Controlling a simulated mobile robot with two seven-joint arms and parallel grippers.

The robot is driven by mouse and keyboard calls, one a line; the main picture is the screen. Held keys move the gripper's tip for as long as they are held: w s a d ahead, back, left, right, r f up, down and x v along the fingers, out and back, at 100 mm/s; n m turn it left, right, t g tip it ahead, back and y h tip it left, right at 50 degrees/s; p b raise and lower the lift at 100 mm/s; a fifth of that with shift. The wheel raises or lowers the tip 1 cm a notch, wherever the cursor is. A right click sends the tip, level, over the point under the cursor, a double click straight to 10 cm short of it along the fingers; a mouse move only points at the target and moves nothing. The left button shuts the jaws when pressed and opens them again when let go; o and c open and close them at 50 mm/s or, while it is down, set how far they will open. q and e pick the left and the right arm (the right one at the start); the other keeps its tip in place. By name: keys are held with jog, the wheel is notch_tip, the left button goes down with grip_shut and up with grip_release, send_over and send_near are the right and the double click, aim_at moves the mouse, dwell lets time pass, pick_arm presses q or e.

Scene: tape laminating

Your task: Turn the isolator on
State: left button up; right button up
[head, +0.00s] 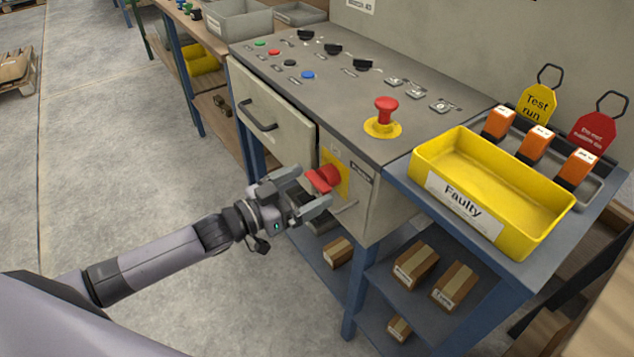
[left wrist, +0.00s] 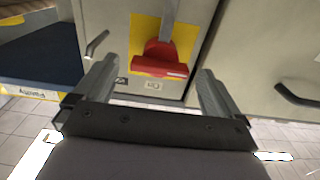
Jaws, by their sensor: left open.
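The isolator is a red rotary handle (head: 325,178) on a yellow plate (head: 343,181), on the front of the grey control cabinet (head: 376,208). In the left wrist view the red handle (left wrist: 161,60) shows against its yellow plate (left wrist: 138,32), between the finger lines. My left gripper (head: 314,192) is open at the isolator, its two fingers on either side of the handle. It also shows in the left wrist view (left wrist: 155,70). I cannot tell whether the fingers touch the handle. My right gripper is not in view.
A red mushroom button (head: 386,107) stands on the cabinet top, with knobs and coloured buttons behind it. A drawer (head: 270,110) with a dark handle is beside the isolator. A yellow "Faulty" bin (head: 520,213) stands on the blue side bench.

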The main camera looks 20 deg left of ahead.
aim_at(313, 184)
pick_arm(q)
jog(key=shift+x, duration=1.55)
jog(key=c, duration=1.5)
